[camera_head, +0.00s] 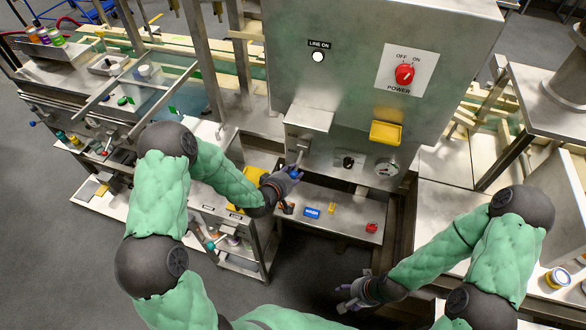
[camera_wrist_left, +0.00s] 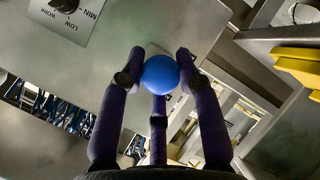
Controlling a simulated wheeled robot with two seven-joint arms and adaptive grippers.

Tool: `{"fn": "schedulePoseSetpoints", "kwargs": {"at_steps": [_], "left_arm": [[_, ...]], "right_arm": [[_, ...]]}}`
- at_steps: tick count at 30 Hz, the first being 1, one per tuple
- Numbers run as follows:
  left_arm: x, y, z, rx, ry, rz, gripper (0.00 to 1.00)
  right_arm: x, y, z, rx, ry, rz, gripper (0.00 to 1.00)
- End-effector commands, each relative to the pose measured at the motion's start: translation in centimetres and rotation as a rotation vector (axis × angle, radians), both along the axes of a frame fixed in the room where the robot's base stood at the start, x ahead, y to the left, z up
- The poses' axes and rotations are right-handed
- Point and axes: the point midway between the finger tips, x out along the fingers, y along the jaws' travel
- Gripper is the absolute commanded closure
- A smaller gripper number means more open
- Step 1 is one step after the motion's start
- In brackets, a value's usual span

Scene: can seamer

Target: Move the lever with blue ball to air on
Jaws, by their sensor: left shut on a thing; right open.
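The lever's blue ball (camera_wrist_left: 160,74) sits between the fingers of my left gripper (camera_wrist_left: 158,70) in the left wrist view. My left gripper is shut on the ball. In the head view my left gripper (camera_head: 292,176) is at the front of the steel machine, below a small metal ledge, and mostly covers the ball. My right gripper (camera_head: 352,297) is open and empty, low in the head view, apart from the machine.
The machine's panel (camera_head: 350,115) carries a red power knob (camera_head: 404,73), a yellow box (camera_head: 385,133), a black knob (camera_head: 348,162) and a gauge (camera_head: 386,167). A steel shelf (camera_head: 340,223) below holds small blue, yellow and red items. Open floor lies in front.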

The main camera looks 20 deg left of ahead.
Motion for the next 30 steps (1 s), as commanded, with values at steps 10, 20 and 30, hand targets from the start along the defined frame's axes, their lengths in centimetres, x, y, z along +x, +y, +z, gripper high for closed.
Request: {"fn": "schedulePoseSetpoints", "kwargs": {"at_steps": [10,20,30], "left_arm": [[-0.6,-0.8,2.2,0.009,0.260,-0.021,1.00],[-0.3,-0.8,3.1,0.010,0.282,-0.021,1.00],[-0.1,-0.8,3.5,0.010,0.278,-0.020,1.00]], "right_arm": [[0.0,0.0,3.6,0.000,0.000,0.000,0.42],[0.0,0.0,3.9,0.000,0.001,0.000,0.42],[0.0,0.0,4.0,0.000,0.000,0.000,0.42]]}}
